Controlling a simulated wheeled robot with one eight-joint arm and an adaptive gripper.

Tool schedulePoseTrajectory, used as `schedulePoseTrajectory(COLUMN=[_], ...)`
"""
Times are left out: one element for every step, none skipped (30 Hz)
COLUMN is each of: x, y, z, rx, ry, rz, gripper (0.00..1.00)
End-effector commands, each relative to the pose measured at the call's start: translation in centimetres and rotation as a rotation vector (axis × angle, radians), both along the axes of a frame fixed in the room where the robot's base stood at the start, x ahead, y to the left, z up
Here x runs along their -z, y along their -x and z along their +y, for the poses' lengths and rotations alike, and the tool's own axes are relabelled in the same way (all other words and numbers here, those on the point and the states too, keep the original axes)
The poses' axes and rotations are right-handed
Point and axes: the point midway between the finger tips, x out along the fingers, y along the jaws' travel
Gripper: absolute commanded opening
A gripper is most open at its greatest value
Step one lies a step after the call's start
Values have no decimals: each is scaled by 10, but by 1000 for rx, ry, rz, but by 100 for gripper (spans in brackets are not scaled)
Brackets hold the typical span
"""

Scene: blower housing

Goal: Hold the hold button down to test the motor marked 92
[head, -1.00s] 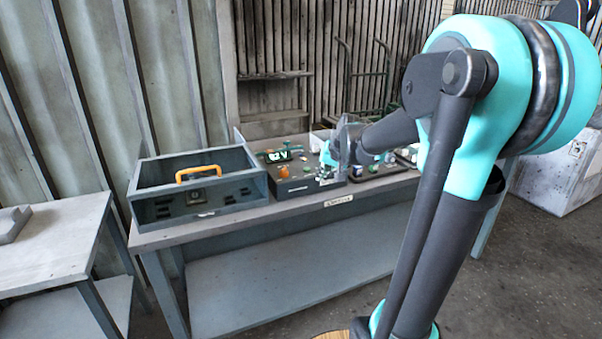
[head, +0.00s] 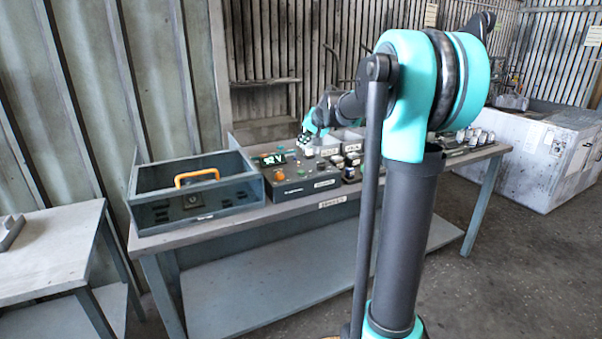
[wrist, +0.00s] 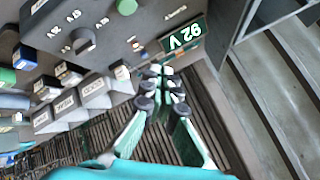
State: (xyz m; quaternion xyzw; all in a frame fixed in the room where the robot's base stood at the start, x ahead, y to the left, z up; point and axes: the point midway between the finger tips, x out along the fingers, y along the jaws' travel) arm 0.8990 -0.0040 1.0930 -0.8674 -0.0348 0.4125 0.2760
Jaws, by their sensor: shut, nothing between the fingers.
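The dark control box (head: 300,187) stands on the workbench, with a lit green display (head: 273,159) at its back left. In the wrist view the display (wrist: 183,35) appears upside down and reads 92 V. My gripper (head: 308,138) is shut and empty above the box. A dark selector knob (wrist: 84,40) and a green button (wrist: 127,6) also show. I cannot tell which control is the hold button or which motor is marked 92.
A grey open box with a yellow handle (head: 196,176) stands left of the control box. Several labelled blocks (wrist: 95,93) stand by the panel. A smaller table (head: 45,245) is at the left, and a white crate (head: 560,150) at the right.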

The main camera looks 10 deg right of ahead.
Motion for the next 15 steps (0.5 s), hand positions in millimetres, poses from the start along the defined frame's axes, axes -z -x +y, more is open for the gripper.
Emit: schedulePoseTrajectory(x=[3, 5, 9, 12, 16, 21, 25, 29, 34, 39, 43, 48, 52, 56, 60], y=[0, 0, 0, 0, 0, 0, 0, 0, 0, 0, 0, 0, 0, 0, 0], z=[0, 0, 0, 0, 0, 0, 0, 0, 0, 0, 0, 0, 0, 0, 0], rx=[0, 0, 0, 0, 0, 0, 0, 0, 0, 0, 0, 0, 0, 0, 0], ry=[0, 0, 0, 0, 0, 0, 0, 0, 0, 0, 0, 0, 0, 0, 0], rz=[0, 0, 0, 0, 0, 0, 0, 0, 0, 0, 0, 0, 0, 0, 0], gripper=[0, 0, 0, 0, 0, 0, 0, 0, 0, 0, 0, 0, 0, 0, 0])
